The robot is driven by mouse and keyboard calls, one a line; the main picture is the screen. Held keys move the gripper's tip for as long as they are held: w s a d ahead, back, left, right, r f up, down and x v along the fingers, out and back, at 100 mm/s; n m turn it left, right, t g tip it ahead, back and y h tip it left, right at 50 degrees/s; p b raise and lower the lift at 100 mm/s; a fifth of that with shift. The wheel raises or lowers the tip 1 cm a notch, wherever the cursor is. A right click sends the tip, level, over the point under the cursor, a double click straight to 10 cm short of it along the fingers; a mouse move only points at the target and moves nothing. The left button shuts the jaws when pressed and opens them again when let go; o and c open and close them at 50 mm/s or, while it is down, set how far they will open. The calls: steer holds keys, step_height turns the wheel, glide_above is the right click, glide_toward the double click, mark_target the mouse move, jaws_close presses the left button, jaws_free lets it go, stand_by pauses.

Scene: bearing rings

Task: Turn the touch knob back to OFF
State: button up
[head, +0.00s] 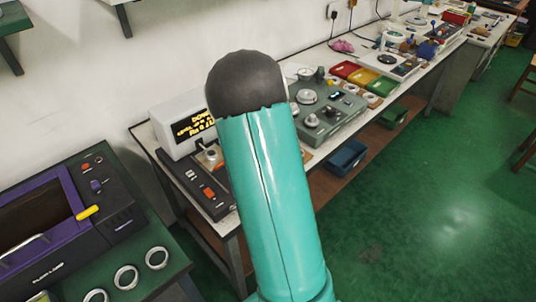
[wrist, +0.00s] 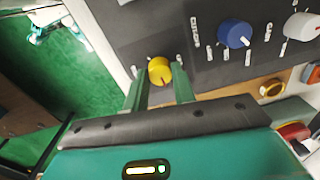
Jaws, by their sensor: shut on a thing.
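A yellow knob (wrist: 160,70) with a pale pointer mark sits near the edge of a dark grey panel (wrist: 205,78) in the wrist view. My gripper (wrist: 159,78) has its two green fingers on either side of this knob and is shut on it. Small labels surround the knob, but they are too small to read, so I cannot tell which marking the pointer meets. In the head view my teal arm hides my gripper and the yellow knob.
In the wrist view a blue knob (wrist: 235,33) and a white knob (wrist: 303,26) stand on the same panel to the right. In the head view a grey-green unit with dials (head: 325,117) and a lettered display box (head: 184,122) are on the bench. Green floor is open at right.

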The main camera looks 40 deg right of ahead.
steer(key=n, duration=0.4)
steer(key=shift+n, duration=0.3)
steer(key=n, duration=0.3)
steer(key=shift+n, duration=0.3)
steer(key=n, duration=0.8)
steer(key=shift+n, duration=0.3)
steer(key=o, duration=1)
steer(key=shift+f, duration=0.1)
steer(key=shift+d+r, duration=0.1)
steer(key=shift+r, duration=0.1)
step_height(320, 180, up, 14)
steer(key=shift+d+f, duration=0.2)
steer(key=shift+f, duration=0.05)
